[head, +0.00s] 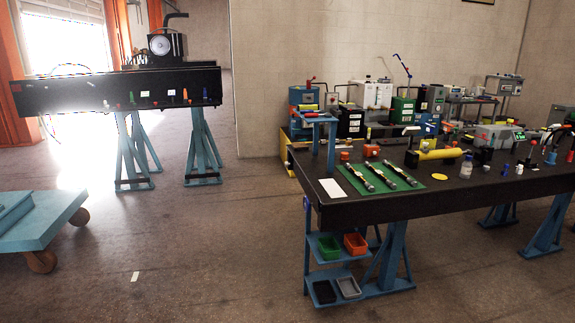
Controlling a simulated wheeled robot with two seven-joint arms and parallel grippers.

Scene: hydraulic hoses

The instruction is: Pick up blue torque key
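I cannot single out the blue torque key with certainty at this distance. A small upright blue item (505,169) stands on the right part of the dark workbench (440,196), beside a small white item (519,169). Another small blue item (552,157) is farther right on the same bench. A blue piece (306,203) shows at the bench's left front corner. Neither of my grippers is in view.
Three dark hose pieces lie on a green mat (413,185) near the bench front. Below are a green bin (328,248) and an orange bin (355,244). A second dark bench (60,96) and a blue cart (45,222) stand left.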

